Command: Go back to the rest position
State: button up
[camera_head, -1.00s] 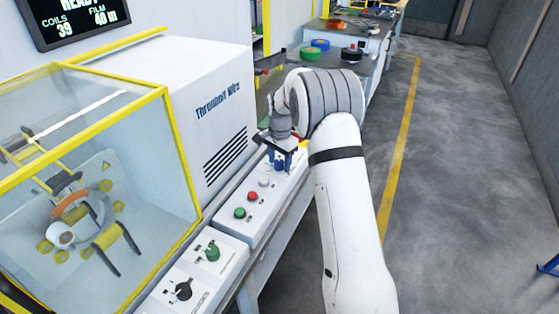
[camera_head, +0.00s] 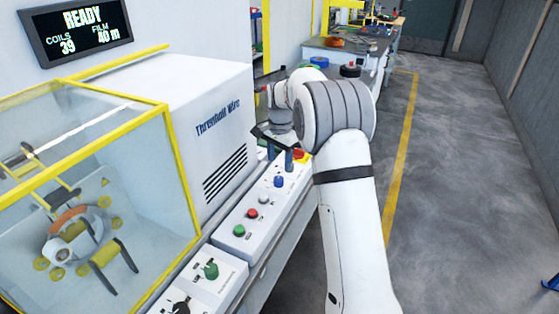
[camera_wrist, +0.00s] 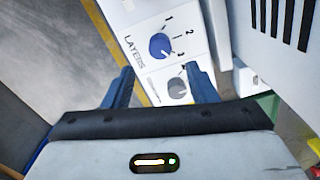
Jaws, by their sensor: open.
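My gripper (camera_head: 281,156) is above the far end of the control panel (camera_head: 222,239) in the head view, partly hidden by my own arm. In the wrist view its two blue fingers (camera_wrist: 160,88) stand apart with nothing between them. Beyond them is the blue LAYERS knob (camera_wrist: 160,46) with numbers around it, and a grey knob (camera_wrist: 178,89) sits nearer. The blue knob also shows in the head view (camera_head: 279,181), just below the fingers and apart from them.
The wrapping machine (camera_head: 190,110) with its yellow-framed clear guard stands at the left, a coil (camera_head: 66,235) inside. Its screen (camera_head: 76,27) reads READY, COILS 39, FILM 40 m. Green (camera_head: 239,230) and red (camera_head: 252,213) buttons are on the panel.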

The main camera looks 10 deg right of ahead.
jog(key=shift+s, duration=0.1)
jog(key=s+d+r+n+t, duration=0.1)
jog(key=s+r+n, duration=0.3)
jog(key=s, duration=0.5)
jog(key=s+r+n, duration=0.1)
jog(key=s+r, duration=0.5)
jog(key=s, duration=0.3)
jog(key=s+f+n, duration=0.1)
jog(key=s+n, duration=0.1)
jog(key=s, duration=0.8)
jog(key=s+d+f+n+t, duration=0.1)
jog(key=s+n, duration=0.2)
jog(key=s, duration=0.7)
jog(key=shift+f, duration=0.4)
